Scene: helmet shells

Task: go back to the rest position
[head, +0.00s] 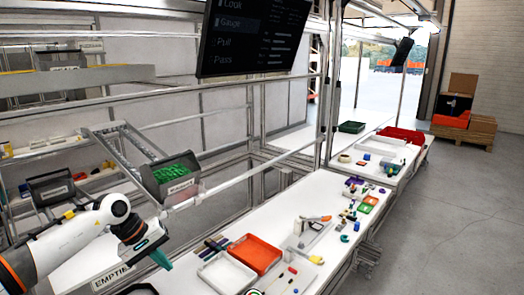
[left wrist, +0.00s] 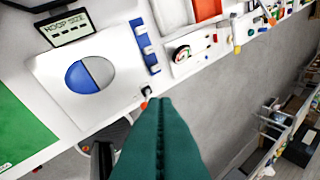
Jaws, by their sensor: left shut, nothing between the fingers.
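My left gripper (head: 161,259) is in the head view at the lower left, at the end of my white and orange arm. Its teal fingertips point down and to the right, in front of the white bench (head: 185,262). In the left wrist view its two teal fingers (left wrist: 160,104) lie together with nothing between them. They are over the bench's edge, close to a small dark part with a red-orange tip (left wrist: 145,97); I cannot tell whether they touch it. My right gripper is in neither view.
A tilted bin of green pieces (head: 175,183) is on a rack near my arm. An orange tray (head: 254,252) and a white tray (head: 226,272) stand on the bench. Grey floor (head: 450,210) is clear at right.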

